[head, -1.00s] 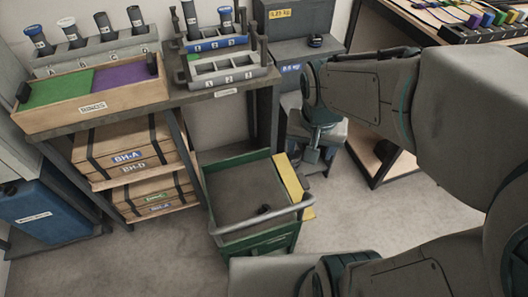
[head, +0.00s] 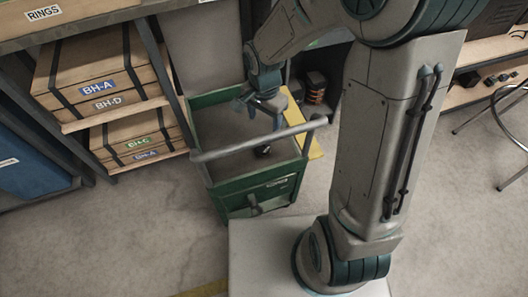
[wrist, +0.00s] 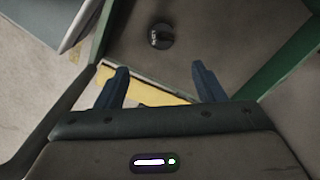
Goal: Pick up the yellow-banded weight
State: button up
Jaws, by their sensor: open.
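A small dark round object (head: 262,150), which looks like a weight, sits on the floor of the green cart (head: 228,205). It also shows in the wrist view (wrist: 160,36), near the top middle. I cannot make out a yellow band on it in either view. My gripper (head: 262,106) is above the cart, higher than the dark object and apart from it. In the wrist view, the two fingers of my gripper (wrist: 160,70) are spread and nothing is between them.
The cart's grey handle bar (head: 255,142) runs across its near side. A shelf with wooden boxes (head: 110,88) stands at the left. A yellow floor strip (head: 310,140) lies right of the cart. A stool (head: 500,120) stands far right.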

notch_tip(320, 180, down, 14)
jog(key=b, duration=0.6)
jog(key=shift+r, duration=0.3)
jog(key=c, duration=1.1)
jog(key=shift+r, duration=0.1)
jog(key=shift+c, duration=0.2)
